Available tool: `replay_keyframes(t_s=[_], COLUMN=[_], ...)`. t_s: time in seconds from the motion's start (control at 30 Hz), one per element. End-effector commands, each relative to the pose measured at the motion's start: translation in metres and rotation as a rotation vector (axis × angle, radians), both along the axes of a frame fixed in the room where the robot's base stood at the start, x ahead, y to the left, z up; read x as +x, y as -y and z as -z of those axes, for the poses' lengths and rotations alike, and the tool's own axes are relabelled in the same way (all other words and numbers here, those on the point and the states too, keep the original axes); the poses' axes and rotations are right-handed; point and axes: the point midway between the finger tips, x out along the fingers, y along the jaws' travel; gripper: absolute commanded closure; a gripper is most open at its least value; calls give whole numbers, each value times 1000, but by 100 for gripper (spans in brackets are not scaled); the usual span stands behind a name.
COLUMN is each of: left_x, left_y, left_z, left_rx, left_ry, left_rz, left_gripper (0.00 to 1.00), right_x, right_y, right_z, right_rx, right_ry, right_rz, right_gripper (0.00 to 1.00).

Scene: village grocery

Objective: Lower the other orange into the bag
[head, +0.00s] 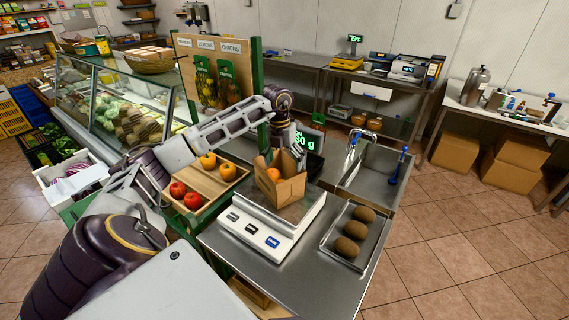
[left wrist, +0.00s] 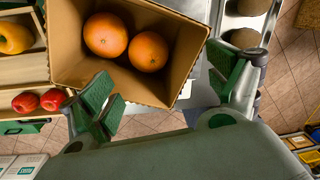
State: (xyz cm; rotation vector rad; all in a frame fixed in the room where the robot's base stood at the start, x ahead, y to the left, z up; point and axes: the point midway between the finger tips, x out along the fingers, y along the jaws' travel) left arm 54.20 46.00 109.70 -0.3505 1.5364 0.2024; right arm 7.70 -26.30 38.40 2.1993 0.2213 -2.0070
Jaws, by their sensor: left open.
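The brown paper bag (head: 291,190) stands open and upright on the white scale (head: 256,228). In the left wrist view, the bag (left wrist: 68,70) holds two oranges, a left orange (left wrist: 105,35) and a right orange (left wrist: 148,51), side by side at its bottom. In the head view one orange (head: 273,174) shows through the bag's opening. My left gripper (head: 296,152) is above the bag, pointing down. My right gripper is not in view.
A wooden crate (head: 205,186) with red and yellow-orange fruit is left of the scale. A tray (head: 328,243) with three brown oval items lies to the right. A scale display (head: 306,139) and a sink (head: 368,178) are behind. Wooden signboard (head: 215,56) stands behind my arm.

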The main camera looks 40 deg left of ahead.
Motion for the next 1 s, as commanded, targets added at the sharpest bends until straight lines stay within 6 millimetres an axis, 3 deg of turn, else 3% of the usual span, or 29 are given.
replay_keyframes(t_s=[1.0], left_x=[-3], left_y=[-9], left_z=[-105], left_rx=[0], left_ry=[2], left_rz=[0], left_gripper=[10], right_x=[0], right_y=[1], right_z=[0], right_rx=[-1], right_ry=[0], right_rz=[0], right_gripper=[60])
